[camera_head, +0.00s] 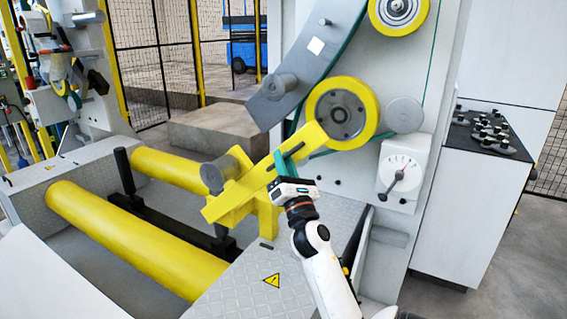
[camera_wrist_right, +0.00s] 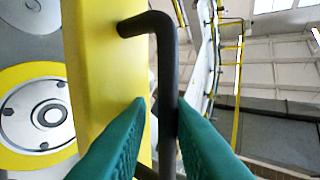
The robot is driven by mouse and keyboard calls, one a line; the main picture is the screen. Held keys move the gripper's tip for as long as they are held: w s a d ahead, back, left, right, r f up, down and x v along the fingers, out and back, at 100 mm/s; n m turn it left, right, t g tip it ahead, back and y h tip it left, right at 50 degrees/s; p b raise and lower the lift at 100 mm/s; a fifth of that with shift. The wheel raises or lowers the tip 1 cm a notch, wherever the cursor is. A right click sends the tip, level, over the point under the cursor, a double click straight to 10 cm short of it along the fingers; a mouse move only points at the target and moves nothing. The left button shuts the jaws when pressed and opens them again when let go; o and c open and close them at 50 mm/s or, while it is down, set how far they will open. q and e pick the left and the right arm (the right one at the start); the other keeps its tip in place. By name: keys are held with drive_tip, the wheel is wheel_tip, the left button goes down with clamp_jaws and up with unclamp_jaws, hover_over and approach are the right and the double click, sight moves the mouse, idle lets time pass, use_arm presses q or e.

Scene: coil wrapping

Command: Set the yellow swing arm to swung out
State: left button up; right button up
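The yellow swing arm (camera_head: 250,185) slants from lower left up to the right in the head view, its upper end near the yellow-rimmed wheel. In the right wrist view the yellow arm (camera_wrist_right: 100,80) runs up the left, with a bent black bar handle (camera_wrist_right: 163,60) standing off it. The handle (camera_head: 293,150) is small in the head view. My right gripper (camera_head: 284,165) is at the handle. Its green fingers (camera_wrist_right: 161,108) are on either side of the bar, with a slight gap at the left finger. My left gripper is not in view.
A yellow-rimmed wheel (camera_head: 342,113) sits beside the arm's upper end. A dial with a pointer (camera_head: 404,174) is on the grey machine face to the right. Yellow rollers (camera_head: 130,235) lie at lower left. A grey curved plate (camera_head: 312,55) hangs above.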

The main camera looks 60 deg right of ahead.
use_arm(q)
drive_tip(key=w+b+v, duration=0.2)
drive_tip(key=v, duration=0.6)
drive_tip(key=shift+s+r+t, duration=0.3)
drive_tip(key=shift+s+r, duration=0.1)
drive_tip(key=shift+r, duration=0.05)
use_arm(e)
drive_tip(key=v, duration=1.2)
